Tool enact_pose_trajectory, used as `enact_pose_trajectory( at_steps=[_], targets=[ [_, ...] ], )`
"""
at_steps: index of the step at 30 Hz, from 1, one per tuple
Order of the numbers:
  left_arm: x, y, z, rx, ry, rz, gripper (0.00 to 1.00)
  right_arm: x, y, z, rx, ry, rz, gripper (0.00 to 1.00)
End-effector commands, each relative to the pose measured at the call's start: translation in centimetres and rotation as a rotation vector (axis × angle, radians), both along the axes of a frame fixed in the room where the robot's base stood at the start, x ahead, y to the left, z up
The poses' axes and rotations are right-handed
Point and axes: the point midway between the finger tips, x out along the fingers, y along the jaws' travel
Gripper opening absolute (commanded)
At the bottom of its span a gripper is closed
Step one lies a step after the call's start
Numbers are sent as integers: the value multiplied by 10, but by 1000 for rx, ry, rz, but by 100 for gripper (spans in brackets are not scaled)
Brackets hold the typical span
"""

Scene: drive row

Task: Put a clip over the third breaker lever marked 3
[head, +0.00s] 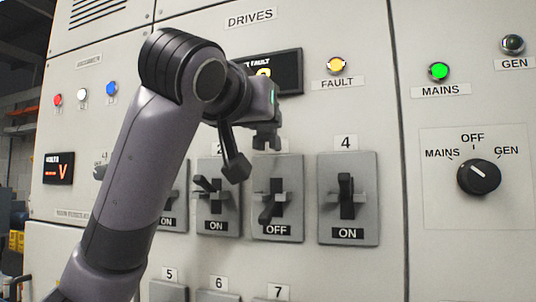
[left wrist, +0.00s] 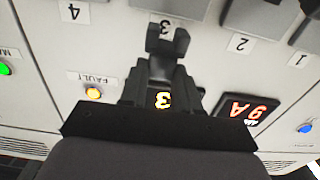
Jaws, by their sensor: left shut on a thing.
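My left gripper (head: 265,124) is shut on a dark clip (head: 267,139), a small piece with a forked end. The clip shows in the left wrist view (left wrist: 167,42) with its fork away from my fingers (left wrist: 162,76). In the head view, the clip is just above breaker 3 (head: 297,172), apart from its lever (head: 269,209). That lever points down, and the plate reads OFF. The number 3 label (left wrist: 165,26) shows partly behind the clip in the left wrist view, where the lever is out of sight. My right gripper is in neither view.
Breaker 2 (head: 229,228) and breaker 4 (head: 365,170) flank breaker 3, and both read ON. A FAULT display (head: 290,70) is partly behind my gripper. A yellow FAULT lamp (head: 336,65) glows nearby. My left arm hides part of the panel's left side.

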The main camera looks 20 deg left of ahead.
Motion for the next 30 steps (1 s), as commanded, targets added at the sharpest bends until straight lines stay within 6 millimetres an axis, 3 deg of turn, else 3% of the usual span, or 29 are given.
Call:
enact_pose_trajectory(
  at_steps=[4, 6, 14, 20, 30],
  targets=[
    [31, 0, 1, 0, 4, 2, 1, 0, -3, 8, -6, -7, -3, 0],
    [28, -1, -15, 0, 0, 0, 1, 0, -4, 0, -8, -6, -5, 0],
    [27, -1, -36, 1, 0, 0, 1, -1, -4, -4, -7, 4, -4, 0],
    [27, -1, -65, 2, 1, 0, 1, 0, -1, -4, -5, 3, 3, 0],
    [30, -1, -70, -1, 0, -1, 1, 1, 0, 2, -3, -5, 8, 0]
  ],
)
